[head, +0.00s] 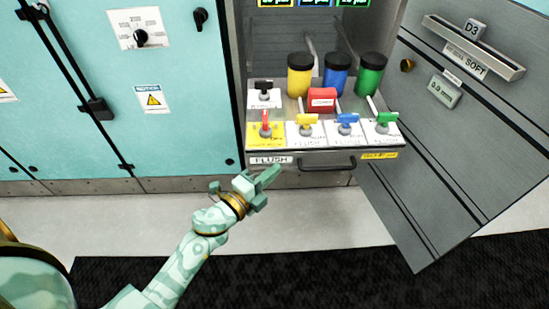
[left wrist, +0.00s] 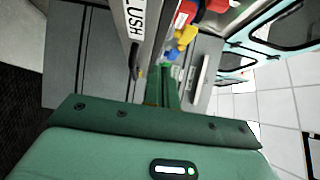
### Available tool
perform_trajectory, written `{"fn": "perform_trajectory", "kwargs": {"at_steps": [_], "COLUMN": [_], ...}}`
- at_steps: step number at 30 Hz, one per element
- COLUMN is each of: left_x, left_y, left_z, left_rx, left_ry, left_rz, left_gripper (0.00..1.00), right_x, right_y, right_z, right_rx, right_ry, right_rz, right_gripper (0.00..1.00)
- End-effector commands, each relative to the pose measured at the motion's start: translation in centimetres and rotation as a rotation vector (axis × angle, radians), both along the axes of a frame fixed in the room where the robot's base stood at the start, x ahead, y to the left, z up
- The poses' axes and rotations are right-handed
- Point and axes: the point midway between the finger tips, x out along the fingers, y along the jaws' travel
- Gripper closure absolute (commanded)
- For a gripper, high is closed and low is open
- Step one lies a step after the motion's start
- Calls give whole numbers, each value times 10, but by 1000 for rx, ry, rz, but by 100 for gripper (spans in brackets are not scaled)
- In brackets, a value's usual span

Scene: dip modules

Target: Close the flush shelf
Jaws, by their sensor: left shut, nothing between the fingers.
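The flush shelf (head: 338,158) is pulled out of the cabinet, with a FLUSH label and a dark bar handle (head: 327,166) on its front. Red, yellow, blue and green valve handles and a red block (head: 321,99) sit on it. My left gripper (head: 272,172) is shut and empty, just below the left part of the shelf front, near the FLUSH label (head: 271,160). In the left wrist view the gripper fingers (left wrist: 168,88) point toward the shelf front (left wrist: 152,40). I cannot tell whether they touch it. My right gripper is not in view.
A grey cabinet door (head: 430,140) stands open to the right of the shelf. Yellow (head: 299,77), blue (head: 336,77) and green (head: 370,77) containers with black lids stand at the shelf's back. Teal panels (head: 80,150) are at the left. The floor in front is clear.

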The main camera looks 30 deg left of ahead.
Motion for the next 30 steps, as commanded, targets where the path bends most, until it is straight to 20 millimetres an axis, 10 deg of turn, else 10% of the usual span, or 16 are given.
{"fn": "perform_trajectory", "kwargs": {"at_steps": [9,30], "left_x": [39,54], "left_y": [16,26], "left_z": [-1,0], "left_rx": [3,4], "left_ry": [1,-1], "left_rz": [0,2], "left_gripper": [100,100], "right_x": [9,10], "right_y": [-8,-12], "right_z": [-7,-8], "right_rx": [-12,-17], "right_ry": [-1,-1], "right_rz": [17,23], "right_gripper": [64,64]}}
